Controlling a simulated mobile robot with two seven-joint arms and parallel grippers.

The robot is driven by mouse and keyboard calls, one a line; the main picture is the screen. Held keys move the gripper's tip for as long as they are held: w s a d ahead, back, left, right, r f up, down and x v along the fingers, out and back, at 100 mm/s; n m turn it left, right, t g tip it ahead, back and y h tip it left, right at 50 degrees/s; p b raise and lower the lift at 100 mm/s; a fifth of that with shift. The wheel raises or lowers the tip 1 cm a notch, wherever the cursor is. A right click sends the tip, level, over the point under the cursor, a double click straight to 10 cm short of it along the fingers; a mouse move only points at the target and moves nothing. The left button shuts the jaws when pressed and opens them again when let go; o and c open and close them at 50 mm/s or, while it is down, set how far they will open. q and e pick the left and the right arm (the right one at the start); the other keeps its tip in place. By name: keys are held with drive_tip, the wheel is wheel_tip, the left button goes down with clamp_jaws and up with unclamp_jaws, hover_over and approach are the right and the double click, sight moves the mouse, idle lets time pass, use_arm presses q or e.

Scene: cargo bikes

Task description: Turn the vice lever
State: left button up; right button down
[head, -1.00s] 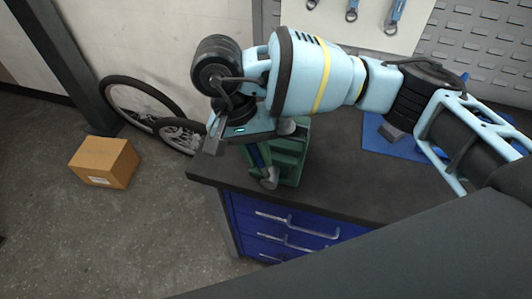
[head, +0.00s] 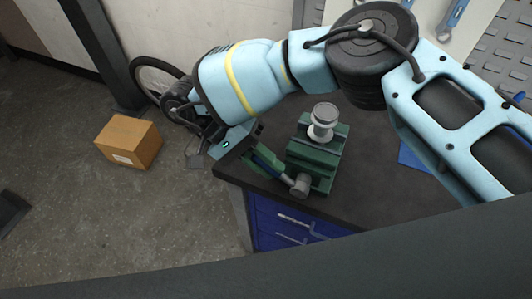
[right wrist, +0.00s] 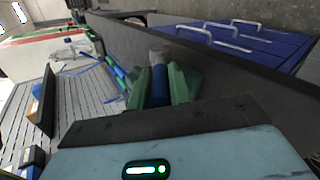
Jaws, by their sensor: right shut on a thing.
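The green vice (head: 316,160) stands on the corner of the dark workbench in the head view, with a round grey part (head: 323,116) on top. Its lever (head: 275,169) slants down to the right in front of the vice, ending in a grey knob (head: 300,187). My right gripper (head: 266,162) is left of the vice, shut on the lever, with its palm at the lever's upper-left end. In the right wrist view, the green fingers of the gripper (right wrist: 160,88) flank the blue part of the lever, its grey knob (right wrist: 160,54) beyond them. My left gripper is not in view.
The dark worktop (head: 370,195) has blue drawers (head: 275,218) with metal handles below; they also show in the wrist view (right wrist: 240,40). A cardboard box (head: 129,141) lies on the floor at left, near a bicycle wheel (head: 150,75). Tools hang on the back panel.

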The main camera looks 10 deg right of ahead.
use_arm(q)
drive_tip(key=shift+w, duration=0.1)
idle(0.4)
use_arm(e)
drive_tip(key=c, duration=1.3)
unclamp_jaws()
drive_tip(key=shift+f, duration=0.1)
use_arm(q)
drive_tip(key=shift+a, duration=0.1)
